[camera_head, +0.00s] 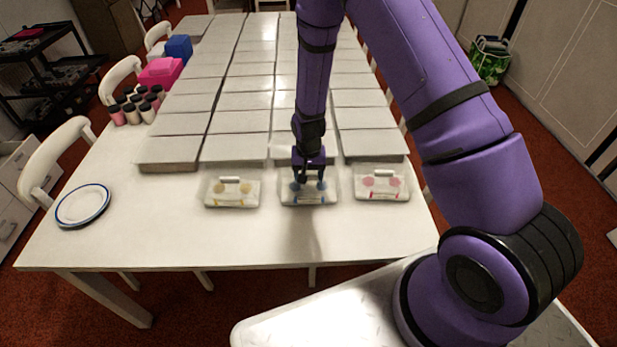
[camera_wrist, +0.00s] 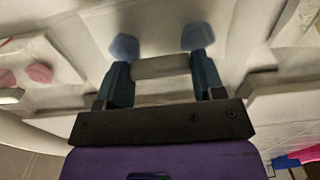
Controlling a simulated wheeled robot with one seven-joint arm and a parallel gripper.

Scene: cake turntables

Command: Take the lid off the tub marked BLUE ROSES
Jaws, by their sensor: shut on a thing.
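Three clear tubs with lids stand in a row near the table's front edge. The middle tub (camera_head: 309,199) shows blue shapes inside and a blue-marked label, too small to read. My gripper (camera_head: 309,180) points down over it and hides much of its top. In the wrist view my gripper (camera_wrist: 160,62) is shut on the pale bar handle (camera_wrist: 160,67) of the lid, with a finger at each end. I cannot tell whether the lid is resting on the tub or slightly raised.
The left tub (camera_head: 232,192) holds yellow roses and the right tub (camera_head: 382,185) pink ones, both close by. Flat grey boxes (camera_head: 235,148) fill the table behind. A blue-rimmed plate (camera_head: 83,206) lies at left; jars (camera_head: 133,114) stand beyond it. The front table strip is clear.

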